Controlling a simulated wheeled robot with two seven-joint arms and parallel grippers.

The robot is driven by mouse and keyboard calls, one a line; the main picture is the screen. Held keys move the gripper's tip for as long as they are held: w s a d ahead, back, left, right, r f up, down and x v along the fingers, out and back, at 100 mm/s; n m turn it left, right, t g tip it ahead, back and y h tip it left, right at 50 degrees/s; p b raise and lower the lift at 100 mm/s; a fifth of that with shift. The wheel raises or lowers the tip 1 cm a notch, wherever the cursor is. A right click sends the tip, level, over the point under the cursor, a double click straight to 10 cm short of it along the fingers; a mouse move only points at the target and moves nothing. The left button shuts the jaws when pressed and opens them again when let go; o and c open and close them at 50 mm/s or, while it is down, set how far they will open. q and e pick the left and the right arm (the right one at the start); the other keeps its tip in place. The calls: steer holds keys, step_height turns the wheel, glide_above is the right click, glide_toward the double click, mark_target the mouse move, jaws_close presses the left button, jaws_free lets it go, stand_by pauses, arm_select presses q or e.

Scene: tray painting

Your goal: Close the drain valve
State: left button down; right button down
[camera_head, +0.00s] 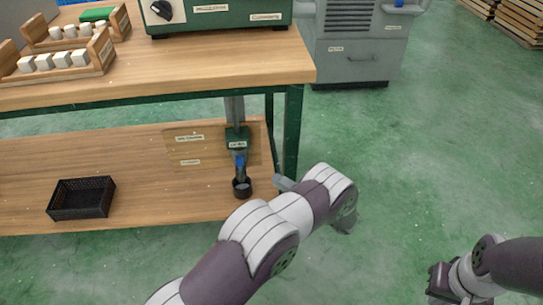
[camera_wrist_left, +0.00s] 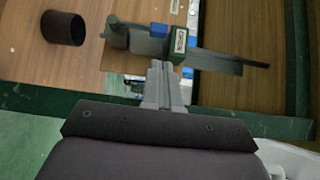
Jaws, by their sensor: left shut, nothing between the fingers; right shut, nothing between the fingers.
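The drain valve (camera_head: 237,141) has a green, labelled body under the bench and hangs from a grey vertical pipe. A blue part (camera_head: 240,161) shows just below the label. A dark round cup (camera_head: 242,188) stands below it on the lower shelf. My left gripper (camera_head: 281,183) is shut and empty, right of the valve and cup. In the left wrist view my left gripper (camera_wrist_left: 159,66) points at the valve (camera_wrist_left: 179,46), its tips close by; I cannot tell whether they touch. Blue shows on both sides of the body. My right gripper (camera_head: 437,288) is shut and empty, over the floor.
The green bench leg (camera_head: 292,135) stands right beside the valve. A black mesh basket (camera_head: 82,198) sits on the lower shelf at the left. Wooden racks with white blocks (camera_head: 62,61) and a green machine (camera_head: 220,16) are on the bench top.

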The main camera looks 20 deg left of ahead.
arm_select(q)
steer(key=b, duration=0.3)
glide_toward(240, 169)
steer(key=w+a+r, duration=0.2)
steer(key=a+r, duration=0.1)
steer(key=a, duration=0.1)
steer(key=shift+w+a+r, duration=0.15)
steer(key=shift+w+a, duration=0.1)
steer(key=shift+a, duration=0.3)
